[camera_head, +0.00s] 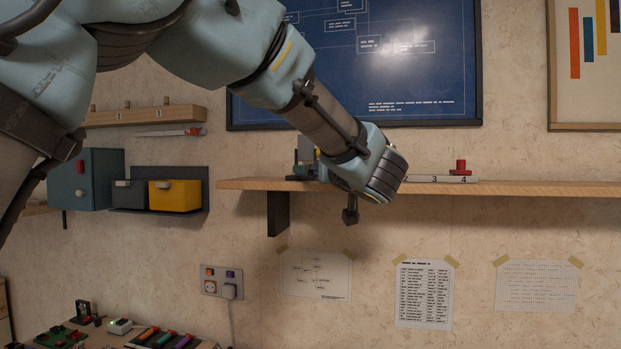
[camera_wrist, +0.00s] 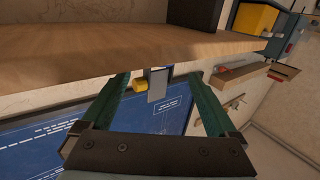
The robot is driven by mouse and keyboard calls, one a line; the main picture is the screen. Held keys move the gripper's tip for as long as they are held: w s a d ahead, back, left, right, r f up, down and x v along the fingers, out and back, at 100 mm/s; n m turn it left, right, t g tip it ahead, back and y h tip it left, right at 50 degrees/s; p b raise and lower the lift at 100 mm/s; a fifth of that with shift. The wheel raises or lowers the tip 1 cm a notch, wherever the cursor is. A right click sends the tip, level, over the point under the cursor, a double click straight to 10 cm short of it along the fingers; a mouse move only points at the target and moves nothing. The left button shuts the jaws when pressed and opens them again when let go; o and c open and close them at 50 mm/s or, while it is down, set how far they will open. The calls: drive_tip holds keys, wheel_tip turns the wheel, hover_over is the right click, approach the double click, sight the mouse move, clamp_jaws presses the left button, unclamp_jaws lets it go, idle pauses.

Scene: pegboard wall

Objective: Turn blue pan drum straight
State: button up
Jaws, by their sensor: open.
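In the wrist view, which is turned upside down, the two green fingers of my gripper (camera_wrist: 158,79) are spread apart with a gap between them. A small grey-blue upright piece (camera_wrist: 157,88) shows in this gap against the shelf edge, with a yellow block (camera_wrist: 140,86) beside it. I cannot tell whether the grey-blue piece is the blue pan drum, nor its angle. No contact with the fingers is visible. In the head view my wrist covers most of this spot on the shelf.
The wooden shelf (camera_head: 530,188) runs along the wall. On it, a red knob (camera_head: 461,167) stands on a numbered white strip (camera_head: 430,179). A blue framed board (camera_head: 430,85) hangs close behind my arm. A teal box (camera_head: 85,180) and yellow drawer (camera_head: 175,196) are at left.

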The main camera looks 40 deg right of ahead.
drive_tip(key=v, duration=0.2)
drive_tip(key=shift+s+a, duration=0.15)
drive_tip(key=shift+s, duration=0.15)
idle(0.4)
